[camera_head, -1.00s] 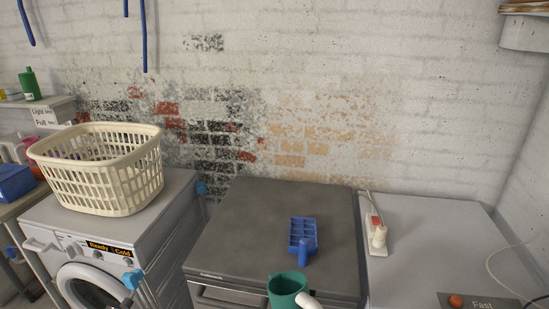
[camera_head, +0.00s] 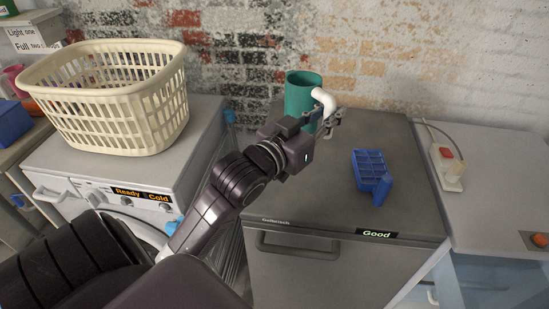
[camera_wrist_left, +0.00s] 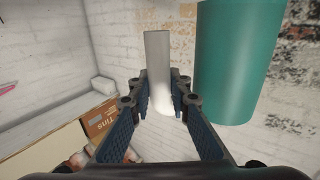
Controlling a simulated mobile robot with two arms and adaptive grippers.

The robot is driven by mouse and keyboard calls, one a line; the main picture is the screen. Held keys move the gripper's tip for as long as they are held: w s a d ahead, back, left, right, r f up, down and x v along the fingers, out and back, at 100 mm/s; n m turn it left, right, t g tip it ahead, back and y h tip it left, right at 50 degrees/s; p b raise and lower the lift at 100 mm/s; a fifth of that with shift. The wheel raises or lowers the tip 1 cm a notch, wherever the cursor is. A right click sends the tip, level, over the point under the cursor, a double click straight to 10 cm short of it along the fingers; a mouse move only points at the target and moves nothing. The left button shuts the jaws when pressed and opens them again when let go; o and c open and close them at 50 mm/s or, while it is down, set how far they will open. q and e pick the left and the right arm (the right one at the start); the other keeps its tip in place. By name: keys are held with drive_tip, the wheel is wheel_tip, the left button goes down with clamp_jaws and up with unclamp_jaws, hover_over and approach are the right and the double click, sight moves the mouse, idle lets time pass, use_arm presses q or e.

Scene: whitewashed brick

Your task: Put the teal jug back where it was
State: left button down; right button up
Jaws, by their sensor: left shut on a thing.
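The teal jug (camera_head: 302,94) is upright at the back left of the grey appliance top (camera_head: 345,195). Its white handle points right in the head view. My left gripper (camera_head: 332,119) reaches in from the front left and is shut on the handle. The left wrist view shows the white handle (camera_wrist_left: 160,75) between the blue-padded fingers, with the teal body (camera_wrist_left: 238,65) right beside them. My wrist hides the jug's lower part in the head view, so I cannot tell whether its base touches the top. My right gripper is not in view.
A blue compartment tray (camera_head: 371,175) lies on the grey top, right of the jug. A cream laundry basket (camera_head: 120,105) stands on the washing machine at left. A power strip (camera_head: 447,168) lies on the counter at right. The brick wall is close behind.

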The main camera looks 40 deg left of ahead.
use_arm(q)
drive_tip(key=shift+w+a+r, duration=0.15)
drive_tip(key=shift+a+r, duration=0.15)
drive_tip(key=shift+a, duration=0.15)
drive_tip(key=shift+a+f, duration=0.1)
drive_tip(key=shift+f, duration=0.15)
drive_tip(key=shift+f+b, duration=0.95)
drive_tip(key=shift+f, duration=8.55)
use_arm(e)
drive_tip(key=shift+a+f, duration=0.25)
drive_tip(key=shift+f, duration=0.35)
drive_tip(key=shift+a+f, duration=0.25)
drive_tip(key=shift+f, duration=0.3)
use_arm(q)
drive_tip(key=shift+f, duration=0.1)
drive_tip(key=c, duration=2.2)
unclamp_jaws()
drive_tip(key=shift+f, duration=0.1)
drive_tip(key=o, duration=0.4)
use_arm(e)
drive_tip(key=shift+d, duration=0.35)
